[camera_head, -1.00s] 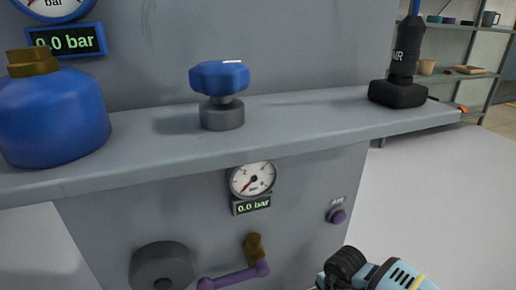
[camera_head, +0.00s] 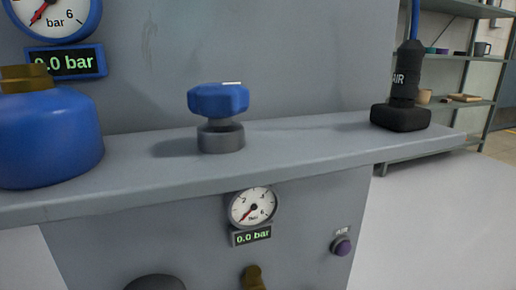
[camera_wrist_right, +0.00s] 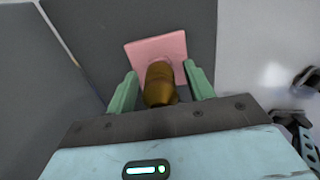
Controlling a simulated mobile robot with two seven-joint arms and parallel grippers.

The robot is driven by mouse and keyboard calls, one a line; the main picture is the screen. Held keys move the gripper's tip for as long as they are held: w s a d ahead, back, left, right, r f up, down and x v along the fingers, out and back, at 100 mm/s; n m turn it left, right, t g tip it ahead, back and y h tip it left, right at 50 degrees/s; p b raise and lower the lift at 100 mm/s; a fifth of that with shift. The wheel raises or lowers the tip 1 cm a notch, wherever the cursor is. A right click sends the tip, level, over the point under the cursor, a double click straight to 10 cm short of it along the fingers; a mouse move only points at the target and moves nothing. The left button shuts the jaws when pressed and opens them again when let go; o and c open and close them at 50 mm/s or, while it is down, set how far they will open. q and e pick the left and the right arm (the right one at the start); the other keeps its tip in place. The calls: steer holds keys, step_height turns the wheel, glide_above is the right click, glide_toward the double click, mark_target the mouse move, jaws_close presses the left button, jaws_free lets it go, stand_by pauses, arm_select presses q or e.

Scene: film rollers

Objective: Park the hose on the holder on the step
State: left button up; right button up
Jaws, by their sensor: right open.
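The hose's black end piece, marked AIR (camera_head: 407,72), stands upright on the step (camera_head: 300,140) at the right in the head view. Its blue hose (camera_head: 415,18) runs up out of the picture. Its foot sits in or on a black block-shaped holder (camera_head: 400,118); how deep it sits is hidden. My right gripper (camera_wrist_right: 161,70) shows in the right wrist view, with its two green fingers apart. A brown-brass rounded piece (camera_wrist_right: 160,84) lies between the fingers, in front of a pink square plate (camera_wrist_right: 158,50). I cannot tell whether the fingers touch it. My left gripper is not in view.
A blue knob (camera_head: 219,99) stands mid-step, and a blue vessel (camera_head: 48,135) with a brass cap is at the left. Shelves (camera_head: 465,105) stand behind right. The step between knob and holder is clear.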

stand_by(0.8)
steer(key=shift+p, duration=0.55)
jaws_close()
steer(key=shift+r, duration=0.1)
steer(key=shift+r+p, duration=1.1)
steer(key=shift+r, duration=0.05)
steer(key=shift+r+p, duration=1.4)
steer(key=shift+r, duration=0.4)
